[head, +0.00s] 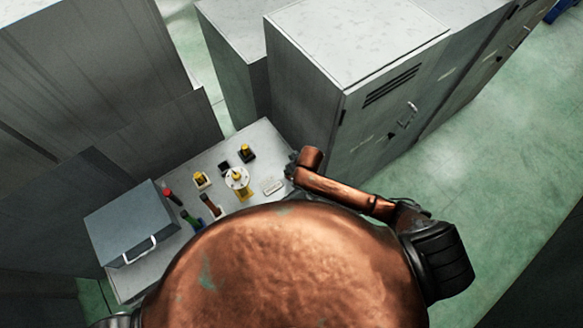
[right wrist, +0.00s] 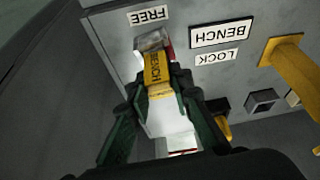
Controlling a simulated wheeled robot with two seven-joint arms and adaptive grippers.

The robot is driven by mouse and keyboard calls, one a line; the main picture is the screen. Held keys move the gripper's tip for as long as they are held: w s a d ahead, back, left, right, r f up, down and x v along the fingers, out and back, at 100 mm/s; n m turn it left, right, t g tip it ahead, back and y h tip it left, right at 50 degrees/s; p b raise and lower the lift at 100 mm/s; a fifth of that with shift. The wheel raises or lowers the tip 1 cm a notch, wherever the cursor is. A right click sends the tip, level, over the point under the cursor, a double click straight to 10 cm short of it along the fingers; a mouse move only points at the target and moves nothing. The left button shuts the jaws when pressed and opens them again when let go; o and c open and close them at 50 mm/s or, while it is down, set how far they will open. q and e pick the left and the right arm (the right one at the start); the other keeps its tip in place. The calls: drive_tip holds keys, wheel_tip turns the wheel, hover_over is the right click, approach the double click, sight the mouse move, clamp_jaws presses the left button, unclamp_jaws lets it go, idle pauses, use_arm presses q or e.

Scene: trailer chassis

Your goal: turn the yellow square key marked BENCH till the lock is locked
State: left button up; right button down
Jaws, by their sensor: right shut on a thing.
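In the right wrist view, the yellow key (right wrist: 158,72) has the word BENCH in dark letters, seen upside down. My right gripper (right wrist: 162,88) is shut on the key, one dark green finger on each side. The key's far end meets a grey metal block (right wrist: 150,41) on a grey panel (right wrist: 112,40); how deep it sits is hidden. On the panel are upside-down labels FREE (right wrist: 148,15), BENCH (right wrist: 221,33) and LOCK (right wrist: 215,57). The key lies nearer FREE than LOCK. In the head view, I cannot make out the key or my right fingers. My left gripper is not in view.
A yellow bar (right wrist: 292,62) stands out from the panel beside the labels. In the head view, a bench (head: 262,140) carries a grey box (head: 132,222) and several small coloured items. A tall grey locker (head: 310,110) stands close beside my right arm. Green floor is free at right.

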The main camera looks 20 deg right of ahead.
drive_tip(key=shift+m+p, duration=0.4)
drive_tip(key=shift+p, duration=0.05)
drive_tip(key=shift+s+a+m+h, duration=0.1)
drive_tip(key=shift+m+h, duration=0.2)
drive_tip(key=shift+m, duration=0.1)
drive_tip(key=shift+m+h, duration=0.3)
drive_tip(key=shift+m, duration=0.6)
drive_tip(key=c, duration=2)
unclamp_jaws()
drive_tip(key=shift+d, duration=0.2)
drive_tip(key=o, duration=0.4)
drive_tip(key=shift+a, duration=0.1)
drive_tip(key=shift+r, duration=0.1)
